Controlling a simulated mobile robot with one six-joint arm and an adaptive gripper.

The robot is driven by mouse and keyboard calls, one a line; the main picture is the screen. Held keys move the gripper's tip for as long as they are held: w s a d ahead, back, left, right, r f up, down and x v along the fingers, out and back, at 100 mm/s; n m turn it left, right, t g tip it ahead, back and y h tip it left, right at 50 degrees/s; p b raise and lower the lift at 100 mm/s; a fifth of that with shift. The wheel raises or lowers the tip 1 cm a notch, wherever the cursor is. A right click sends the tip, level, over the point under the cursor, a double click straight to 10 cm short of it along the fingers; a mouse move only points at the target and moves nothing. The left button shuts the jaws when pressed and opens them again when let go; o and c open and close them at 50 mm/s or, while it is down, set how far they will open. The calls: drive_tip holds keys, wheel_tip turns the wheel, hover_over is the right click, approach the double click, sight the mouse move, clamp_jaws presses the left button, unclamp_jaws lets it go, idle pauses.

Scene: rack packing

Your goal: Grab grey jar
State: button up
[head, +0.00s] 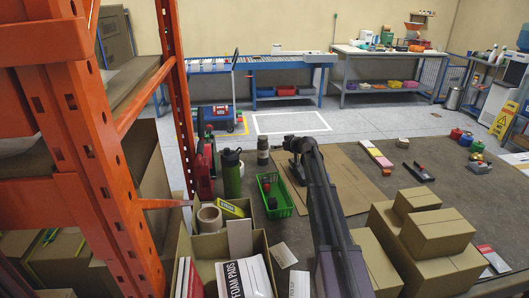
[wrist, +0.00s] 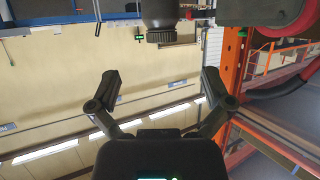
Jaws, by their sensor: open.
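A grey jar (head: 263,158) with a dark lid stands upright just left of my gripper in the head view. In the wrist view, which is upside down, a dark jar with a ridged lid (wrist: 158,20) shows at the top centre, cut off by the frame edge. My gripper (wrist: 161,84) is open with its two fingers spread wide and nothing between them. The jar appears beyond the fingertips, apart from them. In the head view, my gripper (head: 292,148) is small and its fingers are hard to make out.
A green bottle (head: 231,174) stands left of the jar, and a green crate (head: 275,197) lies in front. A red object (head: 205,168) is beside the orange rack (head: 95,170). An open box (head: 204,245) with goods and stacked cartons (head: 428,240) are nearer. Open floor lies behind.

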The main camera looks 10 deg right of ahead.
sight(266, 144)
drive_tip(key=shift+b+x, duration=1.65)
drive_tip(key=shift+x, duration=2.7)
drive_tip(key=shift+f, duration=0.1)
drive_tip(key=shift+b+x, duration=1.1)
drive_tip(key=shift+x, duration=1.5)
drive_tip(key=shift+s, duration=0.15)
drive_tip(key=c, duration=1.1)
